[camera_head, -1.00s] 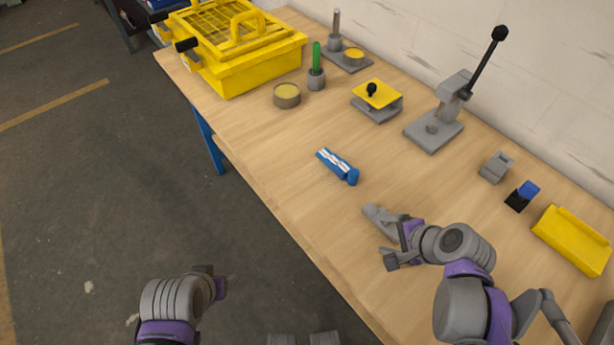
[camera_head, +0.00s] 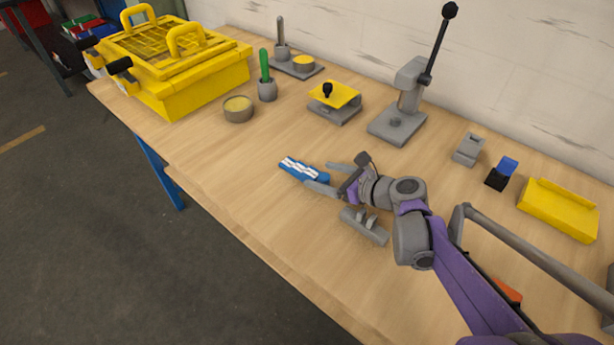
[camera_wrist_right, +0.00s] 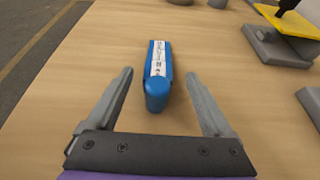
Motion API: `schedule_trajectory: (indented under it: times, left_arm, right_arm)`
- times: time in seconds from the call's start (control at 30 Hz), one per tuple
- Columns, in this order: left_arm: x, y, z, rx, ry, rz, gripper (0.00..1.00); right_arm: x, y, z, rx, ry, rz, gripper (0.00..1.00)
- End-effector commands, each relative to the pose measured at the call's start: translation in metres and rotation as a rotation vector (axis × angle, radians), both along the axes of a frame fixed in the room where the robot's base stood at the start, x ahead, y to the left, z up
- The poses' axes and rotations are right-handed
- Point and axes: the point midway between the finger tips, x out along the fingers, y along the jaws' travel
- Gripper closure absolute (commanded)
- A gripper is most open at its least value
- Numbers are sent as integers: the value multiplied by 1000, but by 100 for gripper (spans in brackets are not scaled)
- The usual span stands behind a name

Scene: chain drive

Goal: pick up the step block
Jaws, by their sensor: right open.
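A small grey block (camera_head: 468,150) with a notched, stepped top stands at the right of the bench and looks like the step block; it is outside the right wrist view. My right gripper (camera_head: 327,177) is open and empty, well to its left. Its fingers spread around the near end of a blue tube with a white label (camera_head: 303,170). In the right wrist view that tube (camera_wrist_right: 157,88) lies between the open fingers (camera_wrist_right: 160,82), touching neither. My left gripper is out of view.
A grey piece with two raised lugs (camera_head: 364,226) lies by my right wrist. A lever press (camera_head: 397,125), a yellow-topped fixture (camera_head: 335,102), a black-and-blue part (camera_head: 502,174) and a yellow tray (camera_head: 558,208) stand along the back. The front left of the bench is clear.

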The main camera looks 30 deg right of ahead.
Motion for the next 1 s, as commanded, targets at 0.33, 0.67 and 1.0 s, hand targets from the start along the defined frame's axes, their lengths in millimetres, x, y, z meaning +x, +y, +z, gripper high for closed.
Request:
schedule_trajectory:
  times: [0.33,0.67,1.0]
  left_arm:
    - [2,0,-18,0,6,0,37]
    - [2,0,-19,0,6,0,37]
    - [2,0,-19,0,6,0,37]
  right_arm:
    - [38,17,-16,-1,1,2,15]
    - [46,20,-18,-1,0,-1,15]
    - [46,20,-18,-2,0,-1,73]
